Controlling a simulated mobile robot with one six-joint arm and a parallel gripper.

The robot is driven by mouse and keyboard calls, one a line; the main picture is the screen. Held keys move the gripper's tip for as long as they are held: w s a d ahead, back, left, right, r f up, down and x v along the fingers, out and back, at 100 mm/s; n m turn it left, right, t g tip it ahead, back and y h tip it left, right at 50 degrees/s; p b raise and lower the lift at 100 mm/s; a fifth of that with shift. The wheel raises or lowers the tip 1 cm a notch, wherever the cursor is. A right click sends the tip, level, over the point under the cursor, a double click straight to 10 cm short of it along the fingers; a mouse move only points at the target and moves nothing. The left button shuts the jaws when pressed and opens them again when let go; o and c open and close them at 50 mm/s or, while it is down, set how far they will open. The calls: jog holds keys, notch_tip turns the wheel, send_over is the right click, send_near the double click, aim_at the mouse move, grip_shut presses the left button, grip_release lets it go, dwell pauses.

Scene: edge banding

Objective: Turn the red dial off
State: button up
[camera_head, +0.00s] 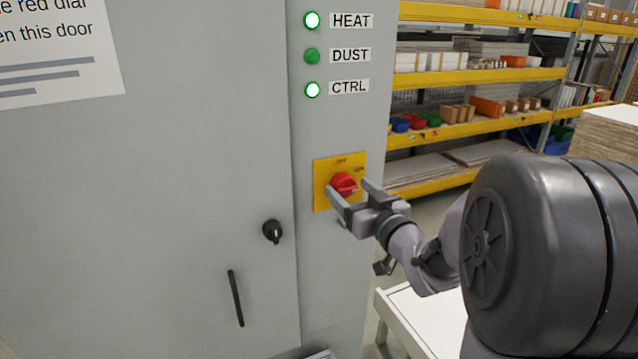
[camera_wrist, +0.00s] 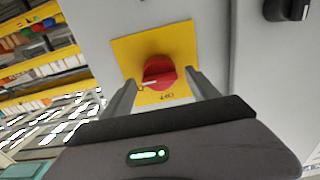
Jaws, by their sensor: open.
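The red dial (camera_head: 342,183) sits on a yellow plate (camera_head: 322,170) on the grey cabinet's front. Its pale pointer mark faces right, towards the small ON label, and the OFF label is at the plate's top. In the wrist view, the dial (camera_wrist: 160,72) appears upside down on the yellow plate (camera_wrist: 125,50), with the mark towards the left. My gripper (camera_head: 348,187) is open, with one finger on each side of the dial. In the wrist view, the fingers (camera_wrist: 160,88) flank the dial; I cannot tell whether they touch it.
Above the plate, the HEAT (camera_head: 312,20) and CTRL (camera_head: 312,90) lamps glow brightly; the DUST lamp (camera_head: 312,56) is dimmer. A black knob (camera_head: 272,231) and black handle (camera_head: 236,298) are on the cabinet door at left. Yellow shelves (camera_head: 470,76) stand behind; a white table (camera_head: 425,318) is below right.

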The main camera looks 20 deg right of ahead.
jog(key=shift+w+a, duration=0.1)
jog(key=shift+w, duration=0.7)
jog(key=c, duration=1.4)
jog(key=shift+o, duration=0.2)
